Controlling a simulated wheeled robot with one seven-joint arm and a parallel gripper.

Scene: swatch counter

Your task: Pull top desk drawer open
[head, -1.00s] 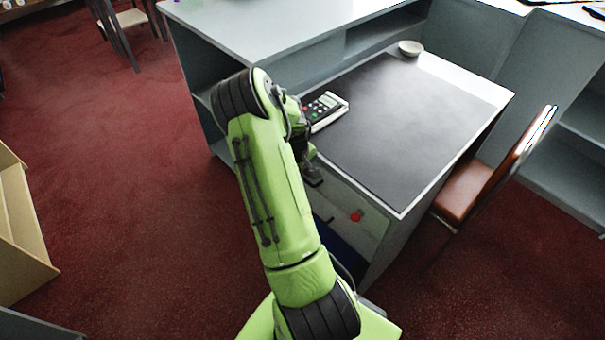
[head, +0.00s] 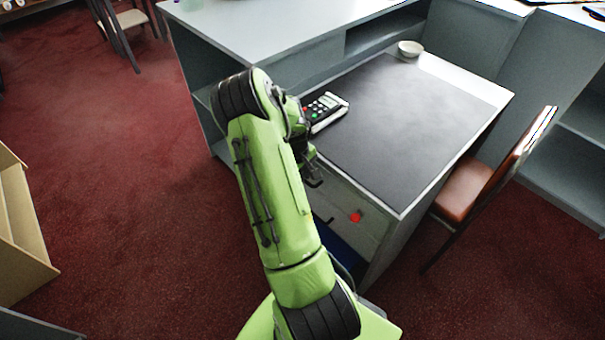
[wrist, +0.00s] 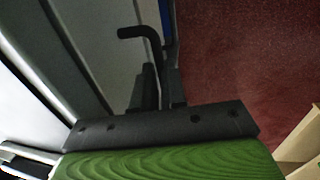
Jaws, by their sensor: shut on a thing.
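The desk (head: 440,120) has grey drawer fronts (head: 350,203) on its near side, below the dark desktop. My gripper (head: 312,178) is at the upper left of these fronts, partly hidden by my green arm. In the wrist view, my gripper (wrist: 160,90) is shut on a dark bent bar handle (wrist: 140,32), whose free end sticks out past the fingers. The grey drawer face (wrist: 100,45) lies left of the handle. The head view does not clearly show a gap at the top drawer.
A red spot (head: 356,216) marks a drawer front, with a dark blue area (head: 345,243) below. A calculator (head: 325,110) and bowl (head: 410,48) are on the desk. A brown chair (head: 475,185) stands right. Red carpet (head: 130,190) is clear left.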

